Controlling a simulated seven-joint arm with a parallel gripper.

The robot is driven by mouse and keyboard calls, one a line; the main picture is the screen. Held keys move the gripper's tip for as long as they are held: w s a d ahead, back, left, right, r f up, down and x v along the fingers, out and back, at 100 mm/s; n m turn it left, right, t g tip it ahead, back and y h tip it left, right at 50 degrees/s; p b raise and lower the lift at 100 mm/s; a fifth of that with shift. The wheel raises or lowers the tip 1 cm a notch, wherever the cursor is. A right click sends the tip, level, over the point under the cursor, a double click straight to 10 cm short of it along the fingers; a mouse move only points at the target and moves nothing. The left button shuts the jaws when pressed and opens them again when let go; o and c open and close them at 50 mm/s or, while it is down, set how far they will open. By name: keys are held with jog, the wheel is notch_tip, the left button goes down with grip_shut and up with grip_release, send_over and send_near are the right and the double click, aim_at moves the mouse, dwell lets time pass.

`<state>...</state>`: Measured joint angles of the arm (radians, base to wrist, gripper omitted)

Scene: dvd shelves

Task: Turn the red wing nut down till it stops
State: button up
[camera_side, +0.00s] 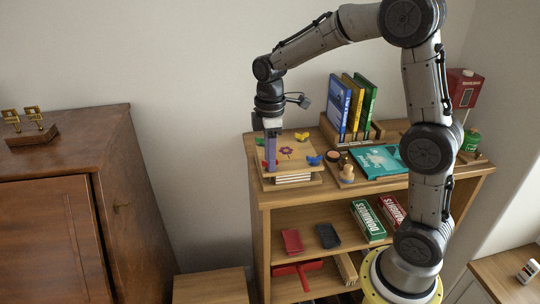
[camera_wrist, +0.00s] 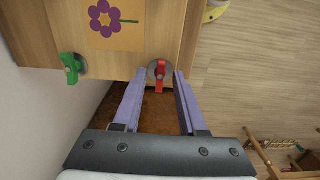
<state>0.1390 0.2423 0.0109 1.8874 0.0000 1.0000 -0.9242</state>
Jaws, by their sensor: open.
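The red wing nut (camera_wrist: 160,76) sits on a round grey washer at the near corner of the wooden flower press in the wrist view. Its wings run roughly along the picture's height. My gripper (camera_wrist: 159,80) is open, with one purple finger on either side of the nut and a gap to each. In the side view my gripper (camera_side: 270,160) points down at the front left corner of the press (camera_side: 290,151), hiding part of the red nut (camera_side: 266,165). I cannot tell how far the nut stands above the board.
A green wing nut (camera_wrist: 71,67) is at another corner of the press. Blue (camera_side: 314,160) and yellow (camera_side: 301,136) wing nuts are on other corners. A tray with a teal packet (camera_side: 378,160) stands to the right, books (camera_side: 352,105) behind.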

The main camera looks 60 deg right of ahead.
grip_shut()
dwell(0.5)
jog(key=m, duration=0.4)
jog(key=shift+m, duration=0.4)
jog(key=m, duration=1.4)
jog(key=shift+r+m, duration=0.1)
jog(key=shift+m, duration=0.3)
